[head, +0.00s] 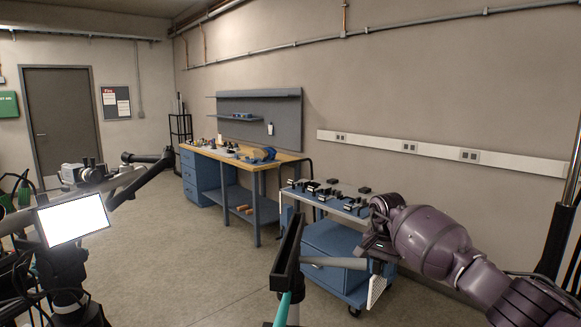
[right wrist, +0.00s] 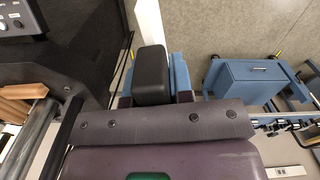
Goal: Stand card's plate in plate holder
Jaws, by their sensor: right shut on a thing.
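My right gripper (head: 380,262) is in front of the blue cart in the head view, its fingers pointing down. It is shut on a pale plate (head: 376,291), which hangs below the fingers and shows a fine pattern. In the right wrist view the plate (right wrist: 149,20) is a narrow white strip, seen nearly edge-on, beyond the dark finger. The gripper's far side is hidden there. Several small black holders (head: 327,189) stand on the cart top; I cannot tell which is the plate holder. The card cannot be made out. My left gripper is not in view.
The blue cart (head: 330,240) stands behind my right gripper. A wooden-topped workbench (head: 205,152) with small items is farther back. A bright screen (head: 73,219) stands at left. A long dark bar (head: 288,254) rises in the near middle. Open floor (head: 190,260) lies left of it.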

